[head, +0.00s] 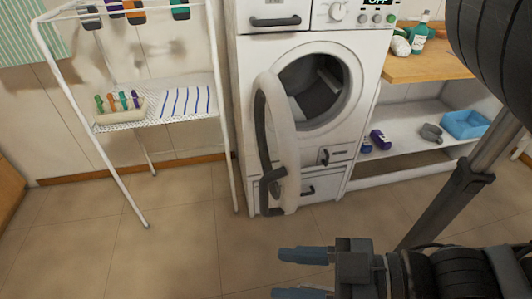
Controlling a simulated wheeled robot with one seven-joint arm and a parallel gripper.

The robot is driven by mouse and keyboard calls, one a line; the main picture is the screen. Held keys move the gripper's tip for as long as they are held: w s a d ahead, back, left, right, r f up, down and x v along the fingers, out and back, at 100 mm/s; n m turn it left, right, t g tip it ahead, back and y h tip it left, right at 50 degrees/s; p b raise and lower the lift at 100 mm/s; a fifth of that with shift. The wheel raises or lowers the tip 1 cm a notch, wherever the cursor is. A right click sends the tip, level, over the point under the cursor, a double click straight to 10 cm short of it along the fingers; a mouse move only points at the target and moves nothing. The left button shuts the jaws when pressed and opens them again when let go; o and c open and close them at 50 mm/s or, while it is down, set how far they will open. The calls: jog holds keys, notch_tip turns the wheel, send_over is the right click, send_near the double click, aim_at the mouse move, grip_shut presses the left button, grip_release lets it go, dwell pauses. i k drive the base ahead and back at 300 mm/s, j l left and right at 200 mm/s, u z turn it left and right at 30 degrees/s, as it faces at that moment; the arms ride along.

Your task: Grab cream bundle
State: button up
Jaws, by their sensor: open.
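A cream-coloured, low block or bundle (118,113) lies at the left end of the rack's mesh shelf, in the head view. Several coloured pegs, green and brown among them, stand at it; I cannot tell if it is cloth. My gripper (290,274) is at the bottom, right of centre, its two blue-grey fingers pointing left. The fingers are apart with nothing between them, and the lower one is partly cut off by the frame edge. The gripper is well to the right of the cream bundle and apart from it.
A white-framed rack (130,203) holds the shelf, with a striped cloth (188,101) beside the bundle. A washing machine (249,50) has its round door (283,130) open. A wooden counter (430,67) and a lower shelf with a blue basket (466,124) stand right. Tiled floor (180,250) is clear.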

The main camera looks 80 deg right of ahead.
aim_at(400, 45)
jog(key=z, duration=2.95)
jog(key=i+l+u, duration=0.15)
jog(key=l+u, duration=0.25)
jog(key=l, duration=1)
jog(key=l+u, duration=0.4)
jog(key=l, duration=0.95)
jog(key=i+l, duration=0.65)
jog(key=i, duration=0.2)
